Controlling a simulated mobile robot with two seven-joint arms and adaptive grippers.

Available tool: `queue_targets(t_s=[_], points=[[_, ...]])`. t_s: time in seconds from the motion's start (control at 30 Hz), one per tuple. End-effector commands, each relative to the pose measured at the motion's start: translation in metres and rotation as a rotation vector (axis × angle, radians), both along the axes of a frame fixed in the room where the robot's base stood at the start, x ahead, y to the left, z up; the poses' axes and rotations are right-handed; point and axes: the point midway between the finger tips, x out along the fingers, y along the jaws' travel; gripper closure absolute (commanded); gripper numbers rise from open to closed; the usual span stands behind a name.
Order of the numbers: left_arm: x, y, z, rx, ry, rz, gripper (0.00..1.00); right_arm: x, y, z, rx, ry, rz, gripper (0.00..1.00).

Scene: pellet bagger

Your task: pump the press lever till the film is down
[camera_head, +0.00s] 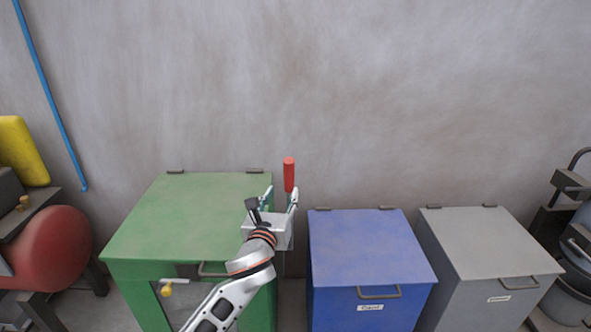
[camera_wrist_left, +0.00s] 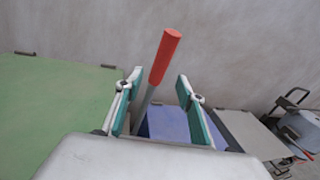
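The press lever, with a red grip (camera_head: 289,174) on a grey shaft, stands upright beside the green cabinet (camera_head: 185,220). In the left wrist view the red grip (camera_wrist_left: 165,57) rises beyond my fingers, and the lever's grey shaft (camera_wrist_left: 143,108) runs down between them. My left gripper (camera_head: 281,197) is open, one finger on each side of the lever, with visible gaps to both. In the left wrist view the left gripper (camera_wrist_left: 160,100) shows its green inner pads apart. The lower end of the lever is hidden. No film can be made out. My right gripper is not in view.
A blue bin (camera_head: 370,255) and a grey bin (camera_head: 490,245) stand to the right, lids shut. A red tank (camera_head: 55,248) is at the left, and dark equipment (camera_head: 570,240) at the far right. The wall (camera_head: 400,90) is close behind.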

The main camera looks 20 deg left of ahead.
Motion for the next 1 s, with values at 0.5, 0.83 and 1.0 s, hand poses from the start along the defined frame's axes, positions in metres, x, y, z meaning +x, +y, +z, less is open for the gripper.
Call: queue_targets(t_s=[0.5, 0.83, 1.0], points=[[0.057, 0.006, 0.021, 0.113, -0.02, 0.014, 0.62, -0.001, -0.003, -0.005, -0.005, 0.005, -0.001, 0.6], [0.084, 0.008, 0.02, 0.111, -0.019, 0.013, 0.62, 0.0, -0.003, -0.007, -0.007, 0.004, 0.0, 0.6], [0.085, 0.008, 0.02, 0.111, -0.019, 0.013, 0.62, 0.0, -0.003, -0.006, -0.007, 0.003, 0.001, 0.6]])
